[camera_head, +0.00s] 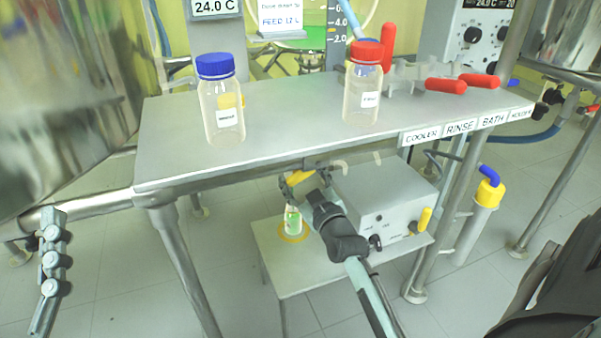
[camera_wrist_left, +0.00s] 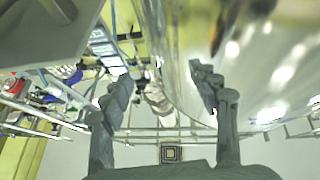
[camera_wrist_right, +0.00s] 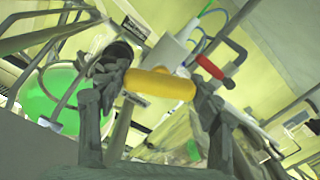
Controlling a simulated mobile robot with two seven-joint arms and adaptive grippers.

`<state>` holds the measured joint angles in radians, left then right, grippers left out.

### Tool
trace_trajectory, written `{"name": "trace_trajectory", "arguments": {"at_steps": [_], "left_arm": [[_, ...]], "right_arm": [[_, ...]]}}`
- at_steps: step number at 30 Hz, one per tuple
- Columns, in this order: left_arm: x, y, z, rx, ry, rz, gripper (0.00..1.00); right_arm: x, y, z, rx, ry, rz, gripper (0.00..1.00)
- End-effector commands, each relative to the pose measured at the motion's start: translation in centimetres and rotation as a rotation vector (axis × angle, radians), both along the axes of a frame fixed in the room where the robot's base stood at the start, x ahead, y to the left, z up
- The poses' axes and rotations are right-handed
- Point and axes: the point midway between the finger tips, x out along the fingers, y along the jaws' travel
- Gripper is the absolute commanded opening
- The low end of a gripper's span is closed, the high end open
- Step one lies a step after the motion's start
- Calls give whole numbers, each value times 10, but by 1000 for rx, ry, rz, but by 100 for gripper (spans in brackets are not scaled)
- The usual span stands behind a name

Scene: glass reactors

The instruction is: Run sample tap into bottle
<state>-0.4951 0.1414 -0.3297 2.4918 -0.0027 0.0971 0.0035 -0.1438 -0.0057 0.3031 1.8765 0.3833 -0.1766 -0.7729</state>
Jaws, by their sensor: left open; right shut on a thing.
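The yellow tap handle (camera_head: 300,177) is under the front edge of the steel bench, above the small stand. My right gripper (camera_head: 312,190) is shut on it; in the right wrist view the yellow handle (camera_wrist_right: 160,84) lies crosswise between the fingers. The sample bottle (camera_head: 293,220), with a green label, stands upright on a yellow ring on the small stand, below and left of the gripper. The tap outlet is partly hidden, and I cannot tell if liquid runs. My left gripper (camera_wrist_left: 162,82) is open and empty in the left wrist view.
The bench (camera_head: 290,135) holds a blue-capped bottle (camera_head: 222,100), a red-capped bottle (camera_head: 362,88) and red valve handles (camera_head: 446,86). A grey box (camera_head: 383,200) sits right of the sample bottle on the stand (camera_head: 268,243). The floor left of the stand is clear.

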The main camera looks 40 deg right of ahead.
Motion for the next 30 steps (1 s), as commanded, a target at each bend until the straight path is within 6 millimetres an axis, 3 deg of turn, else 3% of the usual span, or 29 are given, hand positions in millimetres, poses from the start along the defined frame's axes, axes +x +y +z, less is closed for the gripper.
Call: {"name": "trace_trajectory", "arguments": {"at_steps": [5, 12, 18, 24, 30], "left_arm": [[7, -7, -21, 60, 170, -12, 61], [26, 19, -96, 226, 502, 55, 61], [24, 42, -140, 309, 699, 98, 61], [18, 56, -163, 351, 809, 122, 61], [16, 61, -171, 364, 844, 130, 61]], "right_arm": [[0, 0, 4, 109, -25, 1, 36], [0, 0, 3, 265, -62, 1, 36], [0, 0, 2, 361, -86, 0, 36], [0, 0, 1, 418, -100, 0, 36], [0, 0, 1, 438, -105, 0, 36]]}}
